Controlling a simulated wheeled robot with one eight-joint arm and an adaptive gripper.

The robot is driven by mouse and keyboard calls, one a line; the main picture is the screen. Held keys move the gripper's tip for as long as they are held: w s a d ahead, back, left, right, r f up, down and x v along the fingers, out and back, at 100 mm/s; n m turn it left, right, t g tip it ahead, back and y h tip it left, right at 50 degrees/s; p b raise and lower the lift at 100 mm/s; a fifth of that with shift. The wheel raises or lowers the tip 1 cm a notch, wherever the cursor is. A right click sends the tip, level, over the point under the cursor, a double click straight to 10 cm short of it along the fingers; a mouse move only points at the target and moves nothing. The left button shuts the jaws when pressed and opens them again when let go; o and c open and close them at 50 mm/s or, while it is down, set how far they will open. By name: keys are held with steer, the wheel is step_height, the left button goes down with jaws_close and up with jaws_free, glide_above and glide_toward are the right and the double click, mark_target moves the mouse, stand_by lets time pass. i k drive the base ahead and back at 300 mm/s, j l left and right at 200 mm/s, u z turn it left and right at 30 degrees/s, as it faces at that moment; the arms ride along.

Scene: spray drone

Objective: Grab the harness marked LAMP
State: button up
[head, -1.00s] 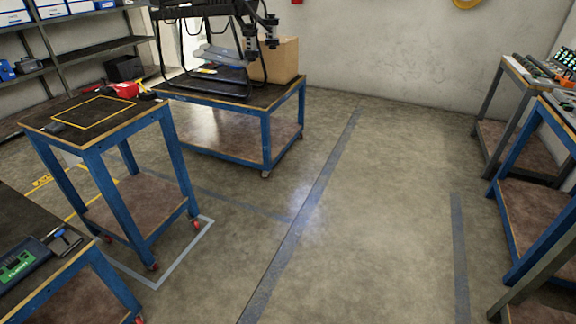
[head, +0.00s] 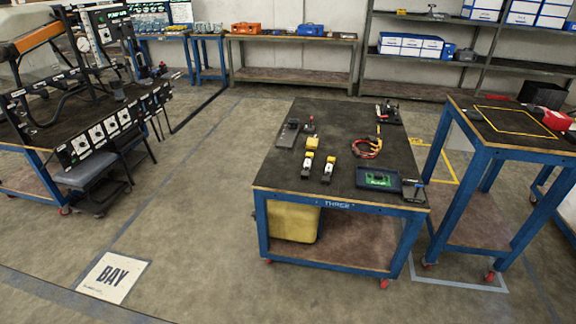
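A coiled red and yellow cable (head: 368,147) lies on the table marked THREE (head: 290,185), towards its right side. It looks like a harness, but no LAMP marking can be read on it. Other small items lie on the same table: two yellow and white pieces (head: 308,164), a yellow block (head: 312,143), a dark flat piece (head: 289,133) and a device with a green panel (head: 378,180). Their markings are too small to read. My gripper is not in view.
A blue-framed table with a yellow outlined square (head: 516,121) stands close at the right. A yellow bin (head: 293,222) sits under table THREE. A cluttered bench (head: 45,150) stands at the left. Open floor (head: 195,190) lies between, with a BAY sign (head: 113,277) on it.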

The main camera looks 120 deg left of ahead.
mark_target(305, 175)
steer(key=u, duration=2.1)
